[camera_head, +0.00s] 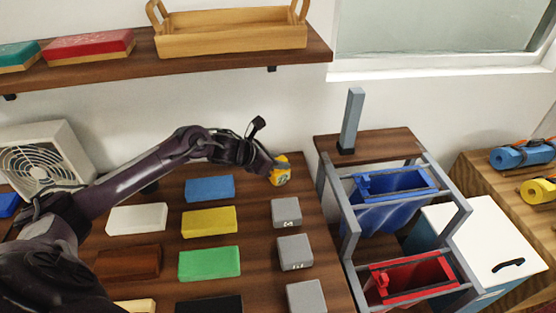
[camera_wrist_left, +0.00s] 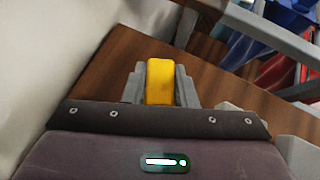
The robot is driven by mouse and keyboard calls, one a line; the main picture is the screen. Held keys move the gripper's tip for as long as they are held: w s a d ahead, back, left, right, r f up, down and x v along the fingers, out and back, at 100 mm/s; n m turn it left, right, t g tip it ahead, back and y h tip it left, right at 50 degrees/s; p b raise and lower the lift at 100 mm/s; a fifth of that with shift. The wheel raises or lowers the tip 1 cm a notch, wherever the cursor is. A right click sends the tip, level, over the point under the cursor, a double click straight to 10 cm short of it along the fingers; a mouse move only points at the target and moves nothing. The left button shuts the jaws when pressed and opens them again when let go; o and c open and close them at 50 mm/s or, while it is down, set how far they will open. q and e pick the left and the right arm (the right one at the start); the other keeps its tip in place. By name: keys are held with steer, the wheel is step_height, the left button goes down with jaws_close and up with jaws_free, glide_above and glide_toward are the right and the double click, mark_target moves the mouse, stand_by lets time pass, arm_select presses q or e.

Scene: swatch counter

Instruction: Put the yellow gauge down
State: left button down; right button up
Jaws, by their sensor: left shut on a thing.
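The yellow gauge (camera_head: 280,171) is at the tip of my left arm, near the back right of the dark wooden counter (camera_head: 258,240). In the left wrist view the yellow gauge (camera_wrist_left: 160,81) sits between the two grey fingers of my left gripper (camera_wrist_left: 160,92), which is shut on it. I cannot tell whether the gauge touches the counter. In the head view my left gripper (camera_head: 273,170) is partly hidden by its own wrist and the gauge. My right gripper is not in view.
Several colored blocks, such as a yellow block (camera_head: 209,221) and a green block (camera_head: 209,263), lie on the counter. Grey blocks (camera_head: 286,212) stand in a column at right. A rack with a blue bin (camera_head: 395,205) and a red bin (camera_head: 412,279) stands beyond the right edge.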

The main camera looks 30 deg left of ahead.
arm_select(q)
steer(key=shift+f, duration=0.2)
steer(key=shift+f+b, duration=0.15)
steer(key=shift+b, duration=0.15)
steer(key=c, duration=1.2)
jaws_free()
steer(key=shift+o, duration=0.2)
